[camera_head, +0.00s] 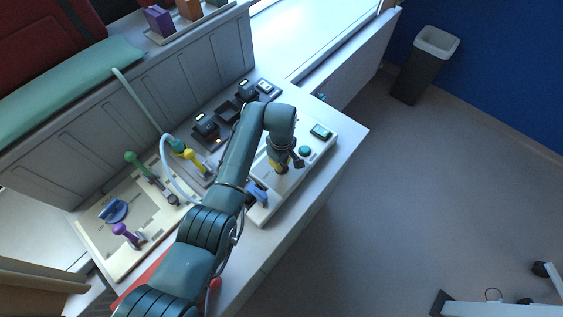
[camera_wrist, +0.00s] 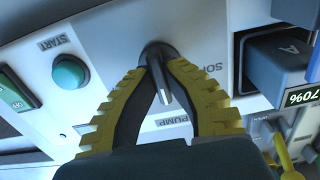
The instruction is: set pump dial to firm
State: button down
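The pump dial (camera_wrist: 162,82), a dark knob with a lighter pointer end, stands on a white panel marked PUMP and SOFT in the wrist view. The word SOFT is to its right; I cannot see a FIRM label. My gripper (camera_wrist: 160,68) has its two yellow ribbed fingers drawn in on either side of the dial, tips appearing to press on it. In the head view my gripper (camera_head: 281,168) is down on the pale control box (camera_head: 318,150), and my wrist and fingers hide the dial.
A round green START button (camera_wrist: 69,72) and a green display (camera_wrist: 14,95) lie left of the dial. A dark block marked A (camera_wrist: 277,62) stands to its right, by a 70% label. In the head view, a panel with coloured levers (camera_head: 105,257) lies left of my arm.

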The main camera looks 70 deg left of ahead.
dwell(0.4)
jog(key=m+p, duration=0.2)
jog(key=m, duration=0.3)
jog(key=shift+m, duration=0.3)
jog(key=m+p, duration=0.1)
jog(key=m, duration=0.5)
jog(key=shift+s+f, duration=0.1)
jog(key=shift+f, duration=0.05)
jog(key=shift+m, duration=0.3)
jog(key=c, duration=1.1)
grip_release()
